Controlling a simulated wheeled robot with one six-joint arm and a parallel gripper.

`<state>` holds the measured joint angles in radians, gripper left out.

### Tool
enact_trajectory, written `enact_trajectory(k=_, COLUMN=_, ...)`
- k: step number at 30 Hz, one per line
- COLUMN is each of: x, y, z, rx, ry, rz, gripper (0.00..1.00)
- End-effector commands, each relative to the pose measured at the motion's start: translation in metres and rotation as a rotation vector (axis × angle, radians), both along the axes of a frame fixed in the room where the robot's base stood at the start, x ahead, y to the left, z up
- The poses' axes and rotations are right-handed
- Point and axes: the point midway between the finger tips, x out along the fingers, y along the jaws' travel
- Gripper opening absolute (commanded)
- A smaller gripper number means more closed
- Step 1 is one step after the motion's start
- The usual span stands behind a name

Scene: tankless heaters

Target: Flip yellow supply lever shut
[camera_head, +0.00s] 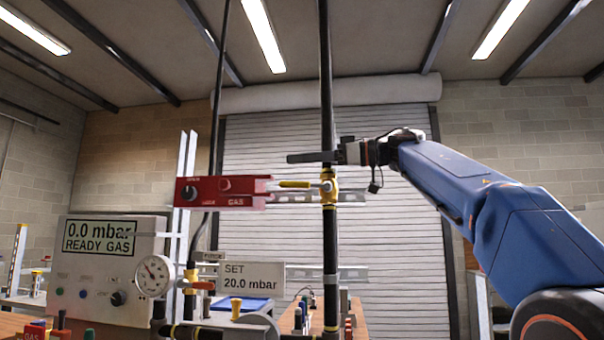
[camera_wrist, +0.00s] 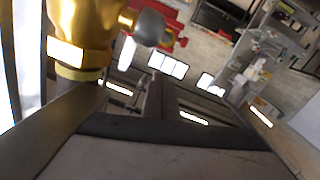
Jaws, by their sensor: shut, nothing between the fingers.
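The yellow supply lever (camera_head: 295,184) sticks out level to the left from a brass-yellow valve (camera_head: 329,190) on a black vertical pipe, so it lies across the pipe. My gripper (camera_head: 292,158) is shut and empty, its dark fingers pointing left a little above the lever in the head view. Whether it touches the pipe or valve I cannot tell. In the wrist view the golden valve body (camera_wrist: 85,32) is large and close at upper left, with a grey rounded stem end (camera_wrist: 150,28). The lever itself is not clearly seen there.
A red GAS lockout panel (camera_head: 222,191) stands left of the lever and also shows in the wrist view (camera_wrist: 172,40). Below are a round gauge (camera_head: 155,276), a SET 20.0 mbar sign (camera_head: 252,278) and a READY GAS display box (camera_head: 100,262). Space above the lever's left end looks open.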

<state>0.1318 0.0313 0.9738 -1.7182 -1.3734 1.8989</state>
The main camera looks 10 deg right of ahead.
Motion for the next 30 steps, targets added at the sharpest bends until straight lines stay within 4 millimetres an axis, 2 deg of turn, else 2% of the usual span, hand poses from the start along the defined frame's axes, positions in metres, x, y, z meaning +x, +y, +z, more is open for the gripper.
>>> enact_trajectory(k=11, x=-0.012, y=-0.036, z=0.006, rx=0.0, ry=0.0, rz=-0.003, gripper=0.0)
enact_trajectory(k=21, x=-0.029, y=-0.077, z=0.014, rx=0.0, ry=0.0, rz=-0.002, gripper=0.0)
enact_trajectory(k=30, x=-0.035, y=-0.092, z=0.017, rx=-0.001, ry=0.0, rz=-0.001, gripper=0.0)
